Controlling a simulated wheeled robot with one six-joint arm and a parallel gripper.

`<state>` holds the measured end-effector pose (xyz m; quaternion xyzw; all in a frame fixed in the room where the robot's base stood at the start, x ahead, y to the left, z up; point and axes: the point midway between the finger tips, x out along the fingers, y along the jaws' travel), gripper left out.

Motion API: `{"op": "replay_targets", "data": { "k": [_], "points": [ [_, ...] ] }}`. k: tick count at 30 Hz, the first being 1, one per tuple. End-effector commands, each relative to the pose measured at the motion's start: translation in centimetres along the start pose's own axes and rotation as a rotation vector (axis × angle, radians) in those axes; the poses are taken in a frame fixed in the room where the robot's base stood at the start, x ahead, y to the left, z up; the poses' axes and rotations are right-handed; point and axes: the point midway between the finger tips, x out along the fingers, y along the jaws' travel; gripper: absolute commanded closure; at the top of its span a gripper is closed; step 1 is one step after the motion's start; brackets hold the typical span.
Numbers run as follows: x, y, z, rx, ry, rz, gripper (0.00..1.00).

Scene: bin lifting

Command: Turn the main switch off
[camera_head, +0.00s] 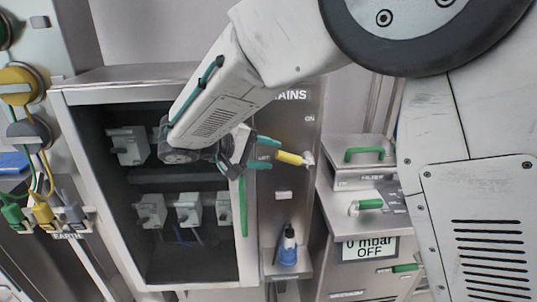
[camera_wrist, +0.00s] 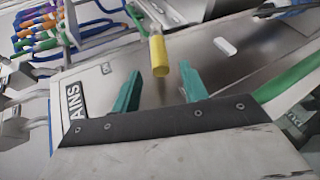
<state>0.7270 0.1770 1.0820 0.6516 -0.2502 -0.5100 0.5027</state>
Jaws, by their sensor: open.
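The main switch is a lever with a yellow grip (camera_head: 290,158) on the grey panel lettered "MAINS" (camera_head: 290,95). An "ON" mark shows above it; the lever sticks out from the panel toward my gripper. My gripper (camera_head: 266,153) is open and empty, its green fingertips just short of the yellow grip's end. In the wrist view, the yellow grip (camera_wrist: 159,55) shows between and slightly beyond my two fingertips (camera_wrist: 160,72). I cannot tell that either finger touches it.
An open cabinet (camera_head: 70,97) with several grey switch boxes stands left of the panel, its green-edged side close to my gripper. A filter unit (camera_head: 358,172) with green handles is at right.

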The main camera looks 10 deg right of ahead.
Motion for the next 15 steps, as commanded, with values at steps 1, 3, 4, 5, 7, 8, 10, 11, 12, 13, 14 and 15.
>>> {"op": "replay_targets", "data": {
  "k": [1,3,4,5,7,8,10,11,12,13,14,15],
  "points": [
    [0.0,0.0,0.0,0.0,0.0,0.0,0.64],
    [0.3,0.2,0.2,0.015,-0.012,-0.015,0.84],
    [0.6,0.3,0.4,0.031,-0.024,-0.03,0.92],
    [1.0,0.5,0.6,0.055,-0.04,-0.052,1.0],
    [2.3,1.2,1.6,0.137,-0.099,-0.125,1.0],
    [2.8,1.5,2.1,0.184,-0.132,-0.165,1.0],
    [4.2,2.3,3.4,0.323,-0.225,-0.275,1.0],
    [4.7,2.6,3.9,0.393,-0.269,-0.328,1.0],
    [5.3,3.2,4.7,0.492,-0.333,-0.398,1.0],
    [5.7,3.6,5.2,0.571,-0.382,-0.452,1.0],
    [5.9,4.0,5.7,0.652,-0.434,-0.507,1.0],
    [6.2,4.8,6.2,0.77,-0.508,-0.581,1.0]
  ]
}}
